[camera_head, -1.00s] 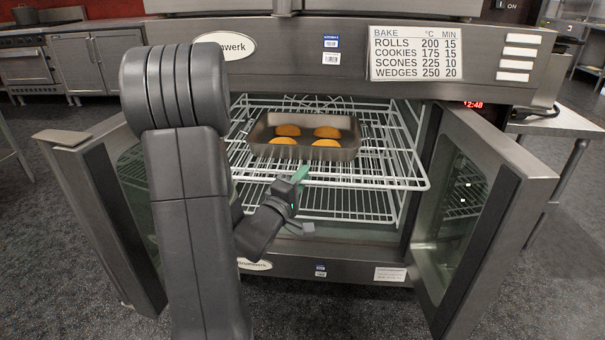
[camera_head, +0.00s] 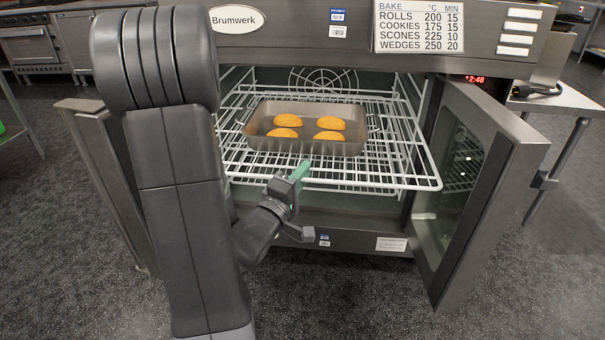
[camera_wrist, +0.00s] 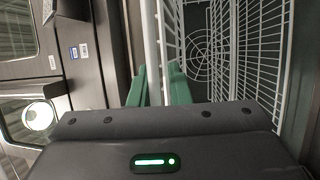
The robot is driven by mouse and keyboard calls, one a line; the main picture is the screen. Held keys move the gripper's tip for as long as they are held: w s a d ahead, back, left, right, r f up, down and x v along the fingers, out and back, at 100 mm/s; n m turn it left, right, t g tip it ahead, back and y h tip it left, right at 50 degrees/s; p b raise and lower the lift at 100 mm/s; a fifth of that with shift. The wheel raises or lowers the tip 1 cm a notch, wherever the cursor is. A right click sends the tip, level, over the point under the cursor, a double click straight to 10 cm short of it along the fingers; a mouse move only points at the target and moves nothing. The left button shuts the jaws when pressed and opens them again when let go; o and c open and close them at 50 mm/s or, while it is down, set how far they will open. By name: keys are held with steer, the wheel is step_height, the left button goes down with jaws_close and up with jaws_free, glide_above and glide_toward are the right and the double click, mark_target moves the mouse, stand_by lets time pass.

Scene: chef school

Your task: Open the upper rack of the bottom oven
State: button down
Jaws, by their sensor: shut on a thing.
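The upper rack (camera_head: 400,182) is a white wire shelf in the open bottom oven (camera_head: 350,240). It sticks out past the oven's front in the head view. My gripper (camera_head: 301,171) is at the middle of the rack's front edge, with its green fingers shut on the front bar. In the wrist view, the white bar (camera_wrist: 151,55) passes down between the green fingers (camera_wrist: 160,84).
The right oven door (camera_head: 480,190) stands open. The left door (camera_head: 95,150) is also open, partly hidden behind my arm. A metal side table (camera_head: 570,103) stands at the right. The carpeted floor in front is clear.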

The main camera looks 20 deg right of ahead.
steer(key=shift+w+r, duration=0.1)
steer(key=shift+r, duration=0.35)
steer(key=c, duration=1.5)
jaws_free()
steer(key=shift+s+a+f, duration=0.1)
steer(key=shift+s+f, duration=0.1)
steer(key=v, duration=1.3)
steer(key=shift+s+a+f, duration=0.1)
steer(key=shift+s+a, duration=0.05)
steer(key=shift+a, duration=0.2)
steer(key=shift+x, duration=6.85)
steer(key=shift+s+f, duration=0.1)
